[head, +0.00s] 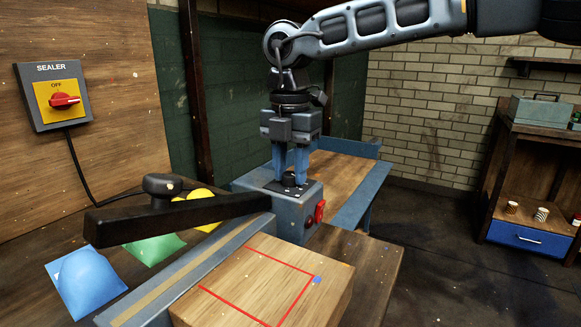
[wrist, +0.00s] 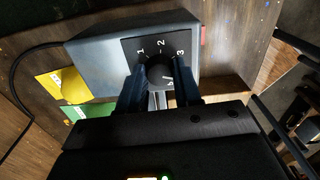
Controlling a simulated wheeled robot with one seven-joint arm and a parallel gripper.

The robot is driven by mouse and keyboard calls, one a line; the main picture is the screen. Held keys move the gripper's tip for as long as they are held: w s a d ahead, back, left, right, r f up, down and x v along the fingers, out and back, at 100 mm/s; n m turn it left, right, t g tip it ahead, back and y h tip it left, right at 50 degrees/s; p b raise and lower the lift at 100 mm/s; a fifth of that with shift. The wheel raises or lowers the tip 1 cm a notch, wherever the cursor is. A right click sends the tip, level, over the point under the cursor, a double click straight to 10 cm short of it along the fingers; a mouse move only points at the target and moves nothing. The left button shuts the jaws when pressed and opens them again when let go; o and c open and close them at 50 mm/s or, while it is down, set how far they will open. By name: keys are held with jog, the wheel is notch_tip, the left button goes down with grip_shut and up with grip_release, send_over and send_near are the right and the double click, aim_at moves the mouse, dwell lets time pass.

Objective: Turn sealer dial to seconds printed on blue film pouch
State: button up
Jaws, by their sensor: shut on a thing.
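The sealer (head: 292,212) is a blue-grey box with a long dark arm (head: 180,217) at the bench's near side. Its black dial (head: 289,180) is on top, on a black plate. In the wrist view the dial (wrist: 160,72) has the numbers 1, 2 and 3 around its far side. A small pale mark shows on the knob's near edge; I cannot tell its exact setting. My gripper (head: 290,172) points down with both fingers closed around the dial. The blue film pouch (head: 85,280) lies at the left front; no printed number is legible on it.
A green pouch (head: 153,249) and a yellow pouch (head: 201,194) lie behind the blue one. A wall switch box (head: 54,97) marked SEALER has a red knob and an OFF label. A wooden block (head: 262,275) with red lines is in front. The floor at right is clear.

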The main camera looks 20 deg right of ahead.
aim_at(291, 173)
jog(key=o, duration=1)
jog(key=shift+o, duration=0.2)
jog(key=shift+r, duration=0.1)
notch_tip(291, 173, up, 8)
jog(key=shift+f, duration=0.15)
